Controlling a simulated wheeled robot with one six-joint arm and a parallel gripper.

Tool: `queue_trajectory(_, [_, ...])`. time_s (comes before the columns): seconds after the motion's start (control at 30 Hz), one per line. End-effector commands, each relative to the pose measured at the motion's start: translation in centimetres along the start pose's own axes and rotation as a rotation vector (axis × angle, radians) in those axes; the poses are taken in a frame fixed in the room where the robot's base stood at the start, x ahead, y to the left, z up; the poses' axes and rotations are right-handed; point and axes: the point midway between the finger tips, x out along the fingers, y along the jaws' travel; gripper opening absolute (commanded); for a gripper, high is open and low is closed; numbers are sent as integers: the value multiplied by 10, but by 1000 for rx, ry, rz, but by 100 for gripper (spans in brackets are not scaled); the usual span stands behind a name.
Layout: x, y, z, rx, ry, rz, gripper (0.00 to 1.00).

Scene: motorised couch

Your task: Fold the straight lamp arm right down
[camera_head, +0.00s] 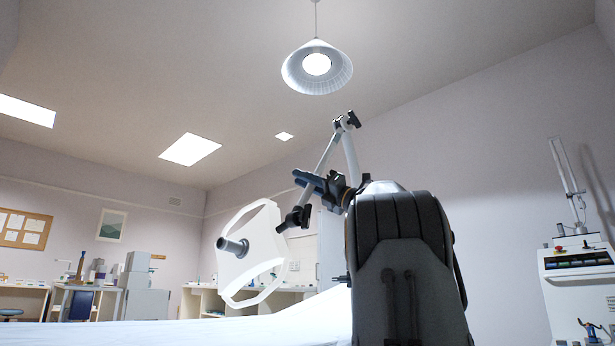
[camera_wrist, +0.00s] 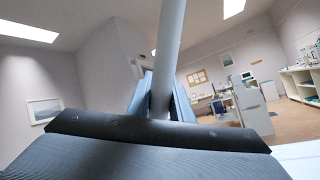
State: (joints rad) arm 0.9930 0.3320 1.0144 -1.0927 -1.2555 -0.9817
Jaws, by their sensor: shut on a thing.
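The straight lamp arm (camera_head: 327,153) is a thin pale tube. It slopes down and left from a dark elbow joint (camera_head: 347,121) to a dark joint (camera_head: 297,217) beside the white lamp head (camera_head: 252,262). My gripper (camera_head: 308,181) is shut on this tube, partway along it. In the wrist view the tube (camera_wrist: 169,40) runs up from between the blue-grey fingers of my gripper (camera_wrist: 160,100). A thicker white arm section (camera_head: 350,155) drops from the elbow and goes out of sight behind my arm.
A round hanging lamp (camera_head: 316,72) is above the elbow. A white couch surface (camera_head: 180,333) spans the bottom left. A machine with a pole (camera_head: 577,270) stands at the far right. Benches and cabinets (camera_head: 148,290) line the back. The air left of the lamp head is clear.

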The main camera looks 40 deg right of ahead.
Motion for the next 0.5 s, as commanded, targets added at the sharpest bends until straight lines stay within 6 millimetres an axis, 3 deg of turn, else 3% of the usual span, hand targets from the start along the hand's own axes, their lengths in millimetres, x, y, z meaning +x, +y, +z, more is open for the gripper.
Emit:
queue_trajectory(0.4, [1, 1, -2, -2, 3, 6, 0])
queue_trajectory(0.43, [1, 1, -2, -2, 3, 6, 24])
queue_trajectory(0.5, [2, 1, -2, -2, 4, 6, 36])
